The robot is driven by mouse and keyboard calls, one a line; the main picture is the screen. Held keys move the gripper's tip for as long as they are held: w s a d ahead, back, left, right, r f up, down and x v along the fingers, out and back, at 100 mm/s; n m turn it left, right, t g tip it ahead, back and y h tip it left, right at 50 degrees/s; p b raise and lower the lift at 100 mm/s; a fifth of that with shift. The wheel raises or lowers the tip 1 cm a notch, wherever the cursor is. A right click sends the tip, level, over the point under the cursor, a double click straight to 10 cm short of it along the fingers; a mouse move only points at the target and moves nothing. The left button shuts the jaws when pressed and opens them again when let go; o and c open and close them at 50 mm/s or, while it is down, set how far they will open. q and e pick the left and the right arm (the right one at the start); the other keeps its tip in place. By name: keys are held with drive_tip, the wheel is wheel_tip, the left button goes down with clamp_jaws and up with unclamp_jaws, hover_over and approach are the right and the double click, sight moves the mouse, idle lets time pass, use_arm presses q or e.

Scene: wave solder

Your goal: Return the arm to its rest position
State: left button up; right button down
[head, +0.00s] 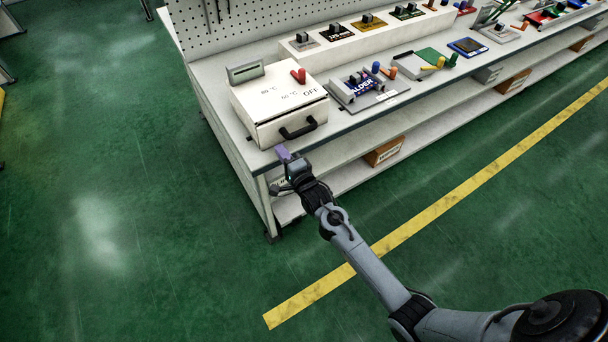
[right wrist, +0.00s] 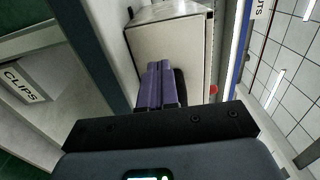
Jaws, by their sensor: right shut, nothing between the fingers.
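My right gripper (head: 283,154) is near the front edge of the workbench, just below and in front of the white box with the black handle. Its purple fingers are together and hold nothing. In the right wrist view the shut fingers (right wrist: 161,85) point towards the white box (right wrist: 170,42), partly covering its front and dark handle. I cannot tell whether the fingertips touch anything. My right arm reaches in from the lower right of the head view. My left gripper is not in view.
A shelf below holds a cardboard bin (head: 384,152). The green floor (head: 150,240) is open on the left.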

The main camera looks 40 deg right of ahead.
drive_tip(key=s+a+f+n+g+y+p, duration=0.1)
drive_tip(key=s+a+n+g, duration=0.35)
drive_tip(key=s, duration=0.85)
drive_tip(key=s+a+f+n+g, duration=0.1)
drive_tip(key=s+n+g, duration=0.4)
drive_tip(key=s+n, duration=0.55)
drive_tip(key=s+a+n+g+y+p, duration=0.15)
drive_tip(key=s+n+g, duration=0.35)
drive_tip(key=s, duration=1)
use_arm(q)
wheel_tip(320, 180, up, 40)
drive_tip(key=p, duration=3.7)
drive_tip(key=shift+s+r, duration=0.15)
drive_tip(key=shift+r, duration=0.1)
use_arm(e)
wheel_tip(320, 180, up, 38)
drive_tip(key=n, duration=0.1)
drive_tip(key=shift+w+a+f+h, duration=0.25)
drive_tip(key=shift+a+h, duration=0.1)
drive_tip(key=shift+a, duration=0.05)
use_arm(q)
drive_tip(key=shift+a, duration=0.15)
